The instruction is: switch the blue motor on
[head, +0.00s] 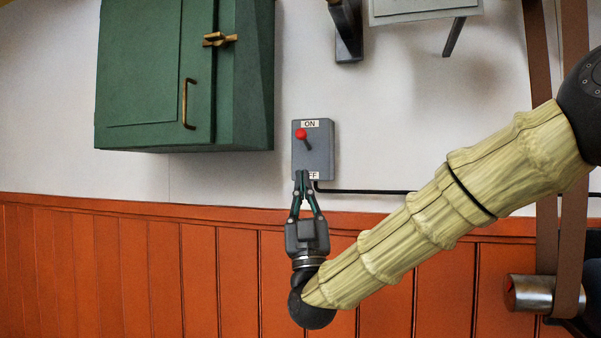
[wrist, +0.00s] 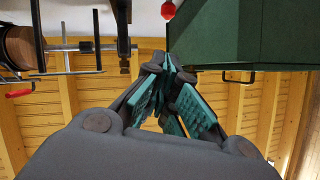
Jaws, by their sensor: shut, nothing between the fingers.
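A grey switch box (head: 325,150) is on the white wall, with an ON label at its top and an OFF label at its bottom. Its lever has a red knob (head: 301,133), which stands in the upper half, near ON. The knob also shows at the top edge of the wrist view (wrist: 168,10). My gripper (head: 303,174) is shut and empty, pointing up. Its fingertips are in front of the OFF label, below the knob and apart from it. They partly hide that label. I see no part that is clearly a blue motor.
A green cabinet (head: 155,70) with a brass handle hangs left of the box. A black cable (head: 370,191) runs right from the box. Brown belts (head: 540,60) hang at the right, by a metal drum (head: 530,293). Orange panelling (head: 150,265) covers the lower wall.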

